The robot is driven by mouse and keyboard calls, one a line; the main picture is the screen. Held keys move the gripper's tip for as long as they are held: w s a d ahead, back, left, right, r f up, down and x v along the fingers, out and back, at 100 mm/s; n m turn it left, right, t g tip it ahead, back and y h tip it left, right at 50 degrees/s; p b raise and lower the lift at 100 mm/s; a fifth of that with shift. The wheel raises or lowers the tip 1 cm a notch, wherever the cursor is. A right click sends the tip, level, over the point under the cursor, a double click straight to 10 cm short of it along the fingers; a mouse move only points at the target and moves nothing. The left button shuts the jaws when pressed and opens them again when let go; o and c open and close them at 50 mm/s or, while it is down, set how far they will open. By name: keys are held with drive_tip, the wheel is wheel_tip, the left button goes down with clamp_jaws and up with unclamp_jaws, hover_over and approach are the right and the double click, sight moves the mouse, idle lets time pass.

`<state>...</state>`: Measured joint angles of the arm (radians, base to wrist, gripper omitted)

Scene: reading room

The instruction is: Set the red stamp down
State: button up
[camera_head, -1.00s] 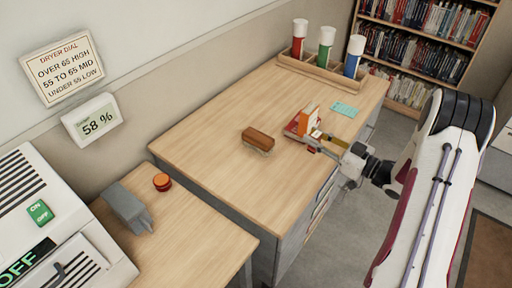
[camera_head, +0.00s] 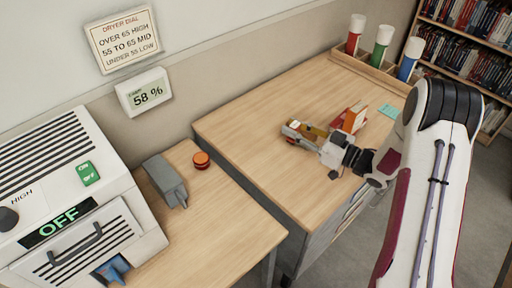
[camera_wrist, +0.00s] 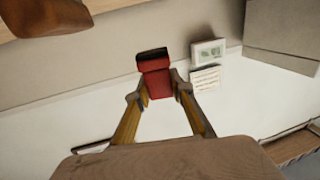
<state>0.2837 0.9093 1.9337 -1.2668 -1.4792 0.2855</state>
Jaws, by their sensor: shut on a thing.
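The red stamp (camera_wrist: 157,78) is between the two fingertips of my gripper (camera_wrist: 158,92) in the wrist view, its dark end pointing away from the palm. In the head view my gripper (camera_head: 292,128) is over the wooden desk (camera_head: 262,120); the stamp is small and mostly hidden there. I cannot tell from the head view how far the stamp is above the desk. A brown wooden block (camera_wrist: 45,14) shows at the top left of the wrist view; the gripper hides most of it in the head view.
A red and orange upright item (camera_head: 352,118) stands right of my gripper, by a teal card (camera_head: 390,111). A rack with tubes (camera_head: 372,70) is at the back. A grey device (camera_head: 165,180) and red round thing (camera_head: 201,160) sit left. The dryer (camera_head: 95,190) reads OFF; desk front is bare.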

drive_tip(key=shift+w+a+r+m+t+h, duration=0.5)
drive_tip(key=shift+w+a+m+t+h, duration=0.9)
drive_tip(key=shift+a, duration=4.15)
drive_tip(key=shift+w+a+r+m+t+h, duration=0.5)
drive_tip(key=shift+w+a+m+t+h, duration=0.9)
drive_tip(key=shift+a, duration=4.1)
drive_tip(key=d+f+m+t+h, duration=0.2)
drive_tip(key=d+m+h, duration=0.3)
drive_tip(key=d+h, duration=0.4)
drive_tip(key=shift+w+d+f+m, duration=0.25)
drive_tip(key=shift+w+d+m, duration=0.1)
drive_tip(key=shift+d, duration=0.45)
drive_tip(key=shift+f, duration=0.15)
drive_tip(key=shift+f, duration=2.75)
drive_tip(key=shift+f, duration=0.1)
drive_tip(key=shift+f, duration=2)
drive_tip(key=shift+f, duration=0.1)
